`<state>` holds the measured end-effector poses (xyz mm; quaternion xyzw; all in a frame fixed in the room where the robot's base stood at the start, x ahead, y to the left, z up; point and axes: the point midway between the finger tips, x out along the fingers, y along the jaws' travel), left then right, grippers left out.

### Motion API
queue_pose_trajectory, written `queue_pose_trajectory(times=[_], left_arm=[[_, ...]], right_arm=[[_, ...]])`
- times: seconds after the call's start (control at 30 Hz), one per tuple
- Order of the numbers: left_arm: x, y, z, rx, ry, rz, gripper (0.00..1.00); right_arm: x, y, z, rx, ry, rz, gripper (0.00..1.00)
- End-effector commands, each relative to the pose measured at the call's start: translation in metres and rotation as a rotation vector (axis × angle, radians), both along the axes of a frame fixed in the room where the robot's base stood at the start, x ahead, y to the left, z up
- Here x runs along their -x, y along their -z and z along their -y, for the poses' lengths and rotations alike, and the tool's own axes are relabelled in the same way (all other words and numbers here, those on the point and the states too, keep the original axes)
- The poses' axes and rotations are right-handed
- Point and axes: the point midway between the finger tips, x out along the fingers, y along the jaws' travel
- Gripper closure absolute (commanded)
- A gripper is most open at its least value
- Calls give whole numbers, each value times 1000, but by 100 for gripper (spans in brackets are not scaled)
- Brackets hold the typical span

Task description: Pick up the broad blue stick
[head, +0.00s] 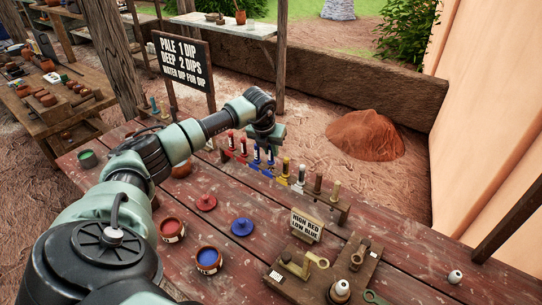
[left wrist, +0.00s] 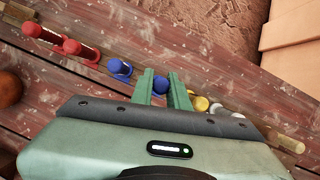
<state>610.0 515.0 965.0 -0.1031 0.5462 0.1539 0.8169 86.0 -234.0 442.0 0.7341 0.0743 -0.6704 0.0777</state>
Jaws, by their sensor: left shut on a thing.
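A row of coloured sticks stands in a wooden rack on the plank table (head: 330,215). Two blue sticks are side by side, the left one (head: 256,154) and the right one (head: 270,157). My left gripper (head: 266,142) is over the right blue stick. In the left wrist view the green fingers (left wrist: 160,88) are shut around this blue stick (left wrist: 160,84), while the left blue stick (left wrist: 120,69) is outside them. The held stick still appears in line with the row. I cannot tell which blue is broader. My right gripper is not in view.
Red sticks (head: 230,139) stand left of the blues; a yellow (head: 286,166), a white (head: 300,176) and brown sticks stand right. Red (head: 172,230) and blue (head: 208,260) pots, lids and a small sign (head: 306,226) are nearer. A dipping sign (head: 181,63) stands behind.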

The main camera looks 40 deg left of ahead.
Motion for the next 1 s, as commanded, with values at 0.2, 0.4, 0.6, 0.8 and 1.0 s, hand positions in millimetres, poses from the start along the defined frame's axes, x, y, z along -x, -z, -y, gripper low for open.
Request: queue_pose_trajectory(times=[0.2, 0.4, 0.6, 0.8, 1.0], left_arm=[[-1, -45, -1, -2, 0, 7, 100], [-2, -99, 0, 0, 0, 9, 100], [-1, -145, 0, 0, 1, 5, 100], [0, -168, 0, 0, 0, 1, 100], [0, -174, 0, 0, 1, 0, 100]], right_arm=[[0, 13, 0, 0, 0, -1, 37], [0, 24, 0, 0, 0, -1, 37], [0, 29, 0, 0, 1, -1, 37], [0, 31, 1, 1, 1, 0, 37], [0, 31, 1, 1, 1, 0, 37]])
